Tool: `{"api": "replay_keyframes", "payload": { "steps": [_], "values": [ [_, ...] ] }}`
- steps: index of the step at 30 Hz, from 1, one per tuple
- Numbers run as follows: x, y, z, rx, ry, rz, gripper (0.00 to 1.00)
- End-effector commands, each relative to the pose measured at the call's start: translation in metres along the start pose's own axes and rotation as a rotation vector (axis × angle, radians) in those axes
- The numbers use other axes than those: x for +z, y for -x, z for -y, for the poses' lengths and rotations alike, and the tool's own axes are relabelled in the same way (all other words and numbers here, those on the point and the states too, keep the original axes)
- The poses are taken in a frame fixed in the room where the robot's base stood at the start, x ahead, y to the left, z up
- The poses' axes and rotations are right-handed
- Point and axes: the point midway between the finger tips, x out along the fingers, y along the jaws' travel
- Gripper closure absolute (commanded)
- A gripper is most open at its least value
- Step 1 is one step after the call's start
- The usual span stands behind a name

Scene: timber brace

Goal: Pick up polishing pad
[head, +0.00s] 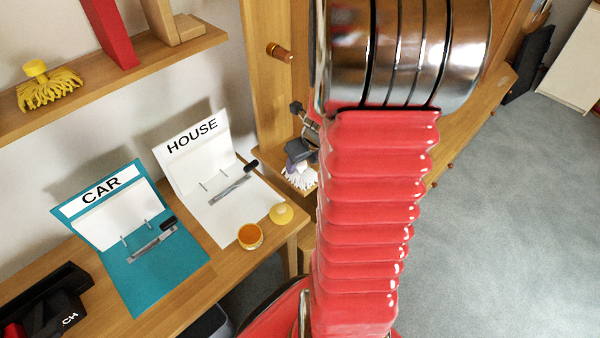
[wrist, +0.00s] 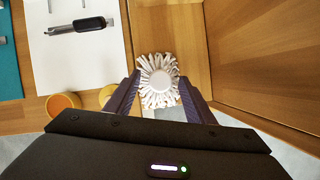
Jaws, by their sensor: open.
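A white fringed round pad, which looks like the polishing pad (wrist: 158,85), lies on the wooden surface in the wrist view. My gripper (wrist: 161,79) is open, with one dark finger on each side of the pad. I cannot tell whether the fingers touch it.
Left of the pad are an orange-topped round container (head: 250,236), a yellow round piece (head: 281,213), a white HOUSE binder (head: 215,190) and a teal CAR binder (head: 150,265). A yellow fringed pad (head: 48,88) sits on the shelf. A wooden panel (wrist: 265,60) rises right of the pad.

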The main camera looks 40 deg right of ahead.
Motion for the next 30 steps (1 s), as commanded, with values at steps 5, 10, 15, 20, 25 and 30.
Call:
{"api": "replay_keyframes", "payload": {
  "steps": [5,10,15,20,25,30],
  "values": [
    [-0.0001,0.0001,0.0000,0.000,0.000,0.000,0.52],
    [-0.0001,0.0001,0.0000,0.000,0.000,0.000,0.64],
    [-0.0002,0.0001,0.0000,0.000,0.000,0.000,0.76],
    [-0.0002,0.0001,0.0000,0.000,0.000,0.000,0.88],
    [-0.0002,0.0001,0.0001,0.000,0.000,0.000,0.99],
    [-0.0001,0.0002,0.0002,0.000,0.000,0.000,1.00]
  ]
}}
